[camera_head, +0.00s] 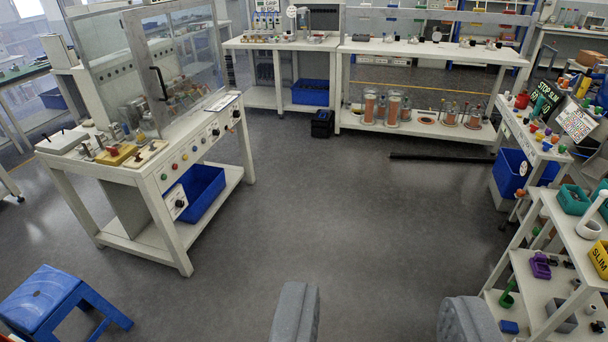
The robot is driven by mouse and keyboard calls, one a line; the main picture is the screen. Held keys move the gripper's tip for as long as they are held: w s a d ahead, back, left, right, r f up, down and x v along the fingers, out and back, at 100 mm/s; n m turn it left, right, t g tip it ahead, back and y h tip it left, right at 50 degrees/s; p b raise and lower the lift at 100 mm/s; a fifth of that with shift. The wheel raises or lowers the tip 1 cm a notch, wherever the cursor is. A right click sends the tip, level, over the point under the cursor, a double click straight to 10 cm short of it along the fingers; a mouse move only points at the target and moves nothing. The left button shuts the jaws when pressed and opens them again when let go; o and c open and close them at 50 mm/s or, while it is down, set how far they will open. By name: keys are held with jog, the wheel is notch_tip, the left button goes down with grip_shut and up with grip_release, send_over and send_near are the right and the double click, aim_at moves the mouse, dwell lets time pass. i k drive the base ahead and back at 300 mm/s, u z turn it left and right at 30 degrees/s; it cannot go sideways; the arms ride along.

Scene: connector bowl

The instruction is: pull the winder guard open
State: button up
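The winder guard (190,62) is a clear, framed panel on the white bench at the left. A black upright handle (160,83) is on its left part. Winder parts show through the panel, and I cannot tell for sure whether the guard is fully closed. My gripper (380,308) shows as two grey fingers at the bottom edge, wide apart with only floor between them. It is open and empty, well away from the guard and handle.
The grey floor (330,200) in the middle is clear. A blue stool (45,298) stands at the lower left. A blue bin (198,192) sits on the guard bench's lower shelf. White shelves (520,262) with small parts stand at the right, and a dark bar (440,158) lies farther back.

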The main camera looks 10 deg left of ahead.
aim_at(135, 22)
jog(key=u, duration=0.15)
jog(key=i, duration=1.3)
jog(key=u, duration=0.4)
jog(key=i, duration=1.45)
jog(key=u, duration=0.3)
jog(key=i, duration=0.95)
jog(key=u, duration=0.15)
